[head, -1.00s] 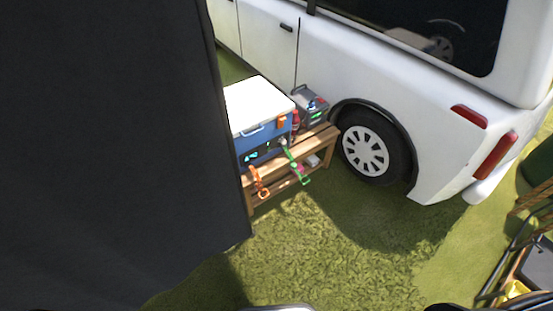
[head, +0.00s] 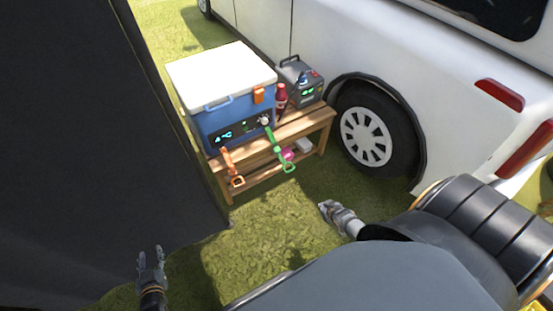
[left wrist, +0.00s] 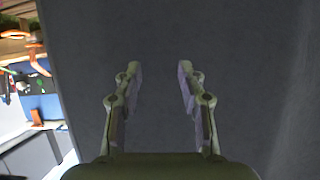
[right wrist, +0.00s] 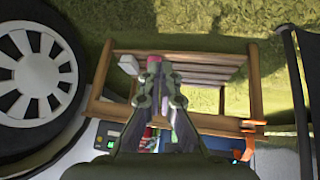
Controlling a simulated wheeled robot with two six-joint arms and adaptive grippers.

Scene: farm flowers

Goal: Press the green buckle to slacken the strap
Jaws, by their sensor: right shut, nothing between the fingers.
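The green buckle (head: 284,162) hangs on its strap at the front of a blue cooler (head: 238,123) with a white lid. An orange buckle (head: 232,172) hangs on a second strap to its left. My right gripper (head: 325,206) is shut and empty, to the right of the green buckle, nearer to me and apart from it. In the right wrist view my shut fingers (right wrist: 163,62) hide part of the green strap. My left gripper (head: 150,251) is low at the left, away from both straps. Its fingers (left wrist: 157,70) stand apart and empty in the left wrist view.
The cooler stands on a slatted wooden bench (head: 310,125) with a red bottle (head: 281,97) and a grey power box (head: 300,80). A white van (head: 440,65) is close behind and right. A dark panel (head: 70,150) blocks the left. Grass in front is open.

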